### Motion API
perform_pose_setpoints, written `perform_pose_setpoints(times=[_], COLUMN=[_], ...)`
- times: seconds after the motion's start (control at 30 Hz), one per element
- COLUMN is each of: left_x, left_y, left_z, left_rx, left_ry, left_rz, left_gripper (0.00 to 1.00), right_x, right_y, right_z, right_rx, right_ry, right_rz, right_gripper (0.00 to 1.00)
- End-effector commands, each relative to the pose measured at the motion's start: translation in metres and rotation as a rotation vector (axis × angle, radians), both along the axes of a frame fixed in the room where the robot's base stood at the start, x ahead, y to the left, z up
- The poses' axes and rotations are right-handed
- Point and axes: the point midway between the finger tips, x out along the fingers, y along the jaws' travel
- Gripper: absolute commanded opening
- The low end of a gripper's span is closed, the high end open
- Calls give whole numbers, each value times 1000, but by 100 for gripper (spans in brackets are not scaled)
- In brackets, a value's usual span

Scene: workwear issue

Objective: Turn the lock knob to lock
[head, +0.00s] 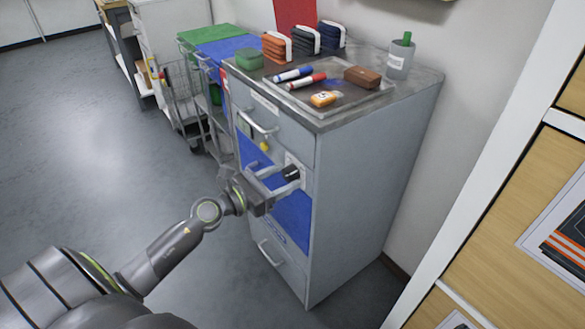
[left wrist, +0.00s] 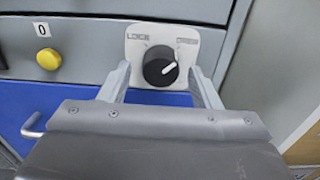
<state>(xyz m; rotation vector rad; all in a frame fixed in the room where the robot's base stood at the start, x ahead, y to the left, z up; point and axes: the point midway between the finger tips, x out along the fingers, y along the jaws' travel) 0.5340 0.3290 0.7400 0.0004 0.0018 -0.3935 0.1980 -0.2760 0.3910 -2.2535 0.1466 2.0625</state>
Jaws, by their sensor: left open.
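The lock knob (left wrist: 160,66) is a round black knob on a light plate (left wrist: 188,34) on the front of the grey cabinet. The plate reads LOCK at upper left and has a blurred word at upper right. The knob's white mark points up and right, toward that right-hand word. In the head view the knob (head: 290,172) sits just beyond my left gripper (head: 284,179). My left gripper is open, with one finger on each side of the knob in the left wrist view (left wrist: 159,72). I cannot tell whether the fingers touch it. My right gripper is out of view.
A yellow button (left wrist: 48,58) labelled 0 is left of the knob. The cabinet (head: 370,170) has drawer handles (head: 268,253) and blue panels. A tray (head: 375,98) with markers and cases lies on top. A wire cart (head: 180,100) stands to the left; the floor is clear.

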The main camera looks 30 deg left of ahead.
Motion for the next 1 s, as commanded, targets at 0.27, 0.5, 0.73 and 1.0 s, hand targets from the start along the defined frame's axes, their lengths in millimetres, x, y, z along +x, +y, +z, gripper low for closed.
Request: perform_pose_setpoints(times=[0.27, 0.5, 0.73, 1.0], left_x=[-1, -1, -1, -1], left_y=[-1, -1, -1, -1], left_z=[0, 0, 0, 1], left_rx=[0, -1, -1, -44], left_ry=[0, 0, 0, 17], left_rz=[1, 1, 1, 1], left_gripper=[57, 35, 13, 13], right_x=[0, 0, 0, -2], right_y=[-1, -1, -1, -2], right_z=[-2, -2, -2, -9], right_rx=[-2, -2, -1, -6], right_ry=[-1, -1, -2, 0], right_rz=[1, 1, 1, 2], right_gripper=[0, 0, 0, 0])
